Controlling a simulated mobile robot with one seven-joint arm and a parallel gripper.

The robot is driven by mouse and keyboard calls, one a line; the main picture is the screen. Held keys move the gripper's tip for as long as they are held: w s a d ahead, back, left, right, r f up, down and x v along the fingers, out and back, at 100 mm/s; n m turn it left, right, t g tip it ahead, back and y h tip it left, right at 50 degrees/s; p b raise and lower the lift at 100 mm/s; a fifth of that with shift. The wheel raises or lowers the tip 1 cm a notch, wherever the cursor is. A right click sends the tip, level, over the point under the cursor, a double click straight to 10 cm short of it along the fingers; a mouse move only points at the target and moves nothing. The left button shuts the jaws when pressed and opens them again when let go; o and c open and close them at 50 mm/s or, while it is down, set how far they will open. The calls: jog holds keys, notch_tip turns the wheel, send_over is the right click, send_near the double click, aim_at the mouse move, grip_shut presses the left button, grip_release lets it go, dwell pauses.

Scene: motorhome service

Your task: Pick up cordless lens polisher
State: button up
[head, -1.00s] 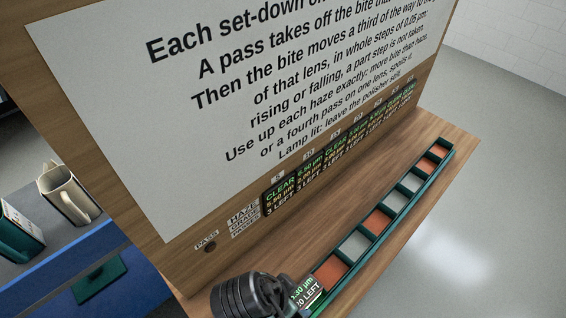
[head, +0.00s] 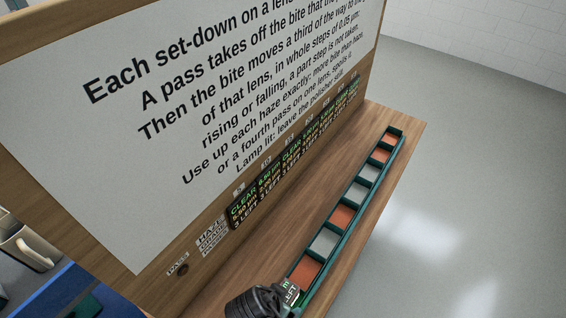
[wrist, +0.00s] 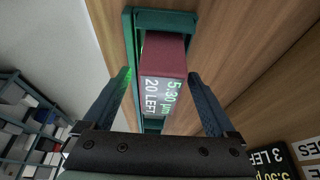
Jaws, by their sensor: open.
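The cordless lens polisher (wrist: 164,60) is a small block with a maroon end and a dark display face reading 5.30 µm and 20 LEFT. It sits at the near end of a narrow green tray (wrist: 170,18). In the head view its display (head: 290,291) shows partly behind my dark wrist. My gripper (wrist: 159,75) is open, with one finger on each side of the polisher in the wrist view. I see no clear contact. The polisher's far side is hidden.
The green tray (head: 334,250) runs along the wooden bench (head: 268,253), with orange and pale grey lens compartments. A tall board with printed rules (head: 215,100) and a row of small displays (head: 292,165) stands behind it. Open floor lies to the right.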

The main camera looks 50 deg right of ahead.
jog(key=shift+x, duration=1.1)
jog(key=shift+c, duration=0.3)
grip_shut()
